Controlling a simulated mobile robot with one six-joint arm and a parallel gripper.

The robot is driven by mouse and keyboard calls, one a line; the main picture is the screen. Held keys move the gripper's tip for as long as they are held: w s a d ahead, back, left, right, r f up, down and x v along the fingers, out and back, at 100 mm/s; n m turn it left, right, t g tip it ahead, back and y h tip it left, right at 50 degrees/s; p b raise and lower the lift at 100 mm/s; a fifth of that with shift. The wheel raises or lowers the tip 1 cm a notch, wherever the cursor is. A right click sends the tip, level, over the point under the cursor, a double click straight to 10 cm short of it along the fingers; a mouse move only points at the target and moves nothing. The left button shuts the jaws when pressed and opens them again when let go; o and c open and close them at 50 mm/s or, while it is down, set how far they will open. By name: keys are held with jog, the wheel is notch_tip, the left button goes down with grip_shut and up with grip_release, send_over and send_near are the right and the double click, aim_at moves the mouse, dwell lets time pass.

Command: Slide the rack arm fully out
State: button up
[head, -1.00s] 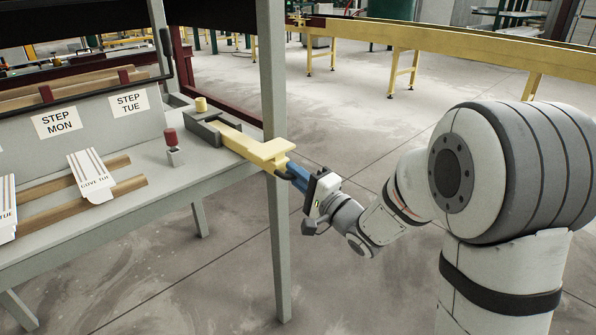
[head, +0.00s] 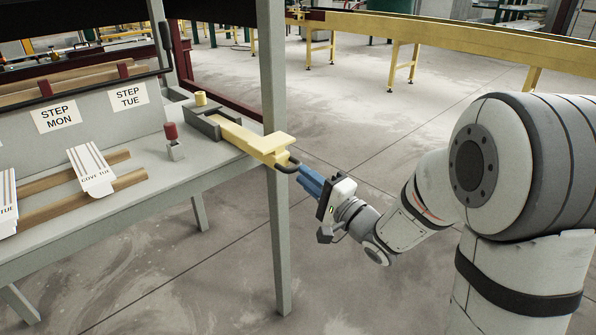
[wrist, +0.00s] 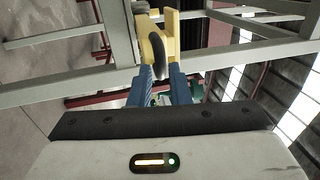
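The yellow rack arm (head: 240,137) sticks out of a dark grey housing (head: 203,122) at the table's right corner. Its crosspiece (head: 272,147) is beyond the table edge, by the grey post. A dark looped handle (head: 290,165) is on its outer end. My gripper (head: 304,178) is just outside the handle, its blue fingers pointing at it. In the wrist view, the fingers (wrist: 160,78) are spread, with the handle (wrist: 158,58) ahead, between their tips. The fingers appear clear of the handle; exact contact is hard to tell.
The grey post (head: 277,240) stands close to the rack arm and my gripper. The floor right of the table is clear.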

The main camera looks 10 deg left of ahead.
jog(key=v, duration=0.4)
jog(key=shift+s+d+f, duration=0.1)
jog(key=shift+s, duration=0.05)
jog(key=d+r+n+g+h+p, duration=0.1)
jog(key=d+r+n+h+p, duration=0.35)
jog(key=d+h+p, duration=0.75)
jog(key=s+d+r+n+g+h+p, duration=0.1)
jog(key=s+d+r+g+p, duration=0.1)
jog(key=s, duration=0.8)
jog(key=s+d+r+n+g+h+p, duration=0.2)
jog(key=s+r+g+p, duration=0.1)
jog(key=s+g, duration=0.4)
jog(key=s+r, duration=0.1)
jog(key=s, duration=0.2)
jog(key=shift+r, duration=0.2)
